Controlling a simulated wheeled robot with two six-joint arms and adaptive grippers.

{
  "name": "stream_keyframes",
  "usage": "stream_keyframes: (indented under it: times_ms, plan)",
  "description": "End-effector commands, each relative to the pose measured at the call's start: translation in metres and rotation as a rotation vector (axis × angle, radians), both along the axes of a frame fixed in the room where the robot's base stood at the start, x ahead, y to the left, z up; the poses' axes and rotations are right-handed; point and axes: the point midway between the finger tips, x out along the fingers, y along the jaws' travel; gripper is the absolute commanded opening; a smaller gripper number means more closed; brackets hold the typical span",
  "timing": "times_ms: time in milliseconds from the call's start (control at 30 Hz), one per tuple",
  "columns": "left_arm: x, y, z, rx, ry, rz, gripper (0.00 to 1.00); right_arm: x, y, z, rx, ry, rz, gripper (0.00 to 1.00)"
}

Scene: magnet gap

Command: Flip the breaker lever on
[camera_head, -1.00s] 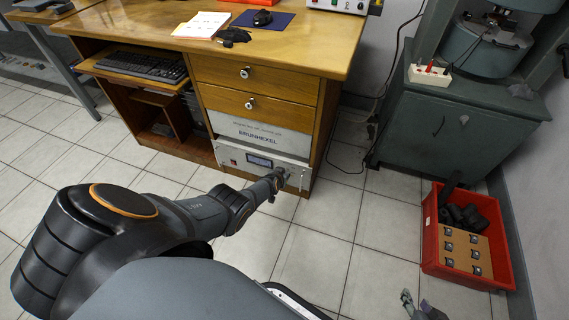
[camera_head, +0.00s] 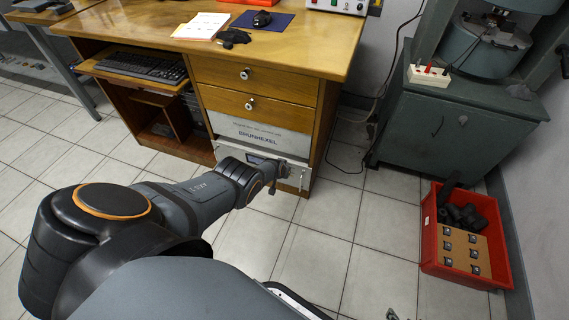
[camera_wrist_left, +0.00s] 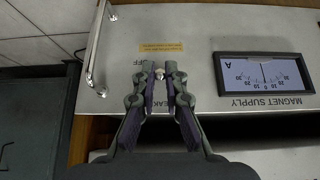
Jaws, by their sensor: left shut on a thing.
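The magnet supply unit (camera_head: 232,152) is a pale panel low in the wooden desk. In the left wrist view its face (camera_wrist_left: 195,30) fills most of the picture. The breaker lever (camera_wrist_left: 159,74) is a small light-tipped stub between my left fingertips, mostly hidden by them. My left gripper (camera_wrist_left: 160,80) is shut on it. Part of an OFF label shows just left of the fingertips, and a partly covered breaker label lies behind the fingers. In the head view my left wrist hides much of the panel. A sliver of my right gripper (camera_head: 391,315) shows at the bottom edge.
A meter (camera_wrist_left: 263,73) sits right of the lever, its needle near the middle. A metal handle (camera_wrist_left: 96,45) stands out at the panel's left. A red crate (camera_head: 430,235) is on the floor at right. The tiled floor in front of the desk is clear.

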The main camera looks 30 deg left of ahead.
Motion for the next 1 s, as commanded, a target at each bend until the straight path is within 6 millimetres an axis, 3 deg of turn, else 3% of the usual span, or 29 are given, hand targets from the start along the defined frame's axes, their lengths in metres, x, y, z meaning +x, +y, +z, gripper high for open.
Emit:
stream_keyframes:
  times_ms: [500, 533, 700, 1000]
  plan:
    - [0.0032, 0.0003, 0.0036, -0.002, 0.013, 0.003, 0.0, -0.0011, 0.0001, -0.0008, 0.0, 0.0, -0.001, 0.4]
    - [0.0032, 0.0002, 0.0036, -0.002, 0.013, 0.003, 0.14, -0.0012, 0.0001, -0.0007, 0.0, 0.0, -0.001, 0.4]
    - [0.002, 0.0004, 0.0026, -0.001, 0.015, 0.004, 0.34, -0.0014, 0.0001, -0.0008, 0.0, 0.001, -0.001, 0.4]
    - [0.0006, 0.0006, 0.0014, -0.001, 0.018, 0.003, 0.34, -0.0014, 0.0001, -0.0008, 0.0, 0.001, -0.001, 0.4]
